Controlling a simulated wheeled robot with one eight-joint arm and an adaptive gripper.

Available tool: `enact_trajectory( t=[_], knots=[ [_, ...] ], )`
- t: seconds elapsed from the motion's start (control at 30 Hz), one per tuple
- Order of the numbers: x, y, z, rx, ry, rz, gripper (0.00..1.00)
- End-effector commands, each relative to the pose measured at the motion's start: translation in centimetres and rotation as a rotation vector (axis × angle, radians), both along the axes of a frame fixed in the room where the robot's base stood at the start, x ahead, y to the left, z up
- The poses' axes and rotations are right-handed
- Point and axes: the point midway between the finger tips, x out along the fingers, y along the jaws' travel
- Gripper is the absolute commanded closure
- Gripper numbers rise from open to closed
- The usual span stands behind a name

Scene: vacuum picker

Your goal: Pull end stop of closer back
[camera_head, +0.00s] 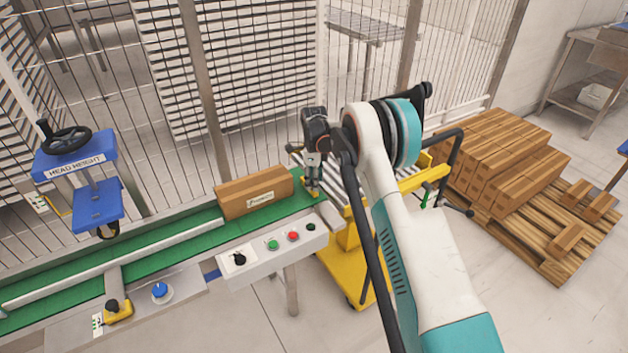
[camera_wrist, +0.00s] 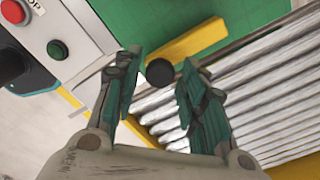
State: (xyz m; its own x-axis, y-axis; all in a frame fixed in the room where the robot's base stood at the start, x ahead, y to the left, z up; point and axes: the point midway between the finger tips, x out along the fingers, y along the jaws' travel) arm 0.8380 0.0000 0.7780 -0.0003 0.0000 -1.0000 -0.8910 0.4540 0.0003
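The end stop shows in the wrist view as a yellow bar (camera_wrist: 192,43) with a round black knob (camera_wrist: 160,72), at the end of the green belt (camera_wrist: 150,18). My gripper (camera_wrist: 160,66) is open, its two green-padded fingers on either side of the knob with small gaps visible. How deep the fingers sit around the knob I cannot tell. In the head view my gripper (camera_head: 312,188) points down at the right end of the belt, and it hides most of the end stop there.
A cardboard box (camera_head: 255,193) lies on the belt just left of my gripper. A control panel (camera_head: 273,253) with a black switch and green and red buttons is in front. A yellow-framed roller cart (camera_head: 353,255) adjoins the belt end. Stacked boxes (camera_head: 500,160) stand on a pallet at right.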

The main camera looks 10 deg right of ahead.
Motion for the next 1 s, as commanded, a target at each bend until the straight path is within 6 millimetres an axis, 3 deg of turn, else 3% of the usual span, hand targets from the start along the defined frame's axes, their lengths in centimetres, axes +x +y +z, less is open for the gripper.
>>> enact_trajectory(
  t=[0.03, 0.1, 0.13, 0.37, 0.8, 1.0],
  knots=[
    [0.0, 0.0, 0.0, 0.0, 0.0, 0.0, 0.81],
    [0.0, 0.0, 0.0, 0.0, 0.0, 0.0, 0.97],
    [0.0, 0.0, 0.0, 0.0, 0.0, 0.0, 1.0],
    [-0.6, -0.3, 0.1, 0.0, 0.0, 0.0, 1.0],
    [-9.8, -3.2, 0.0, 0.0, 0.0, -0.001, 1.0],
    [-11.8, -3.8, 0.0, 0.0, 0.0, -0.001, 1.0]
  ],
)
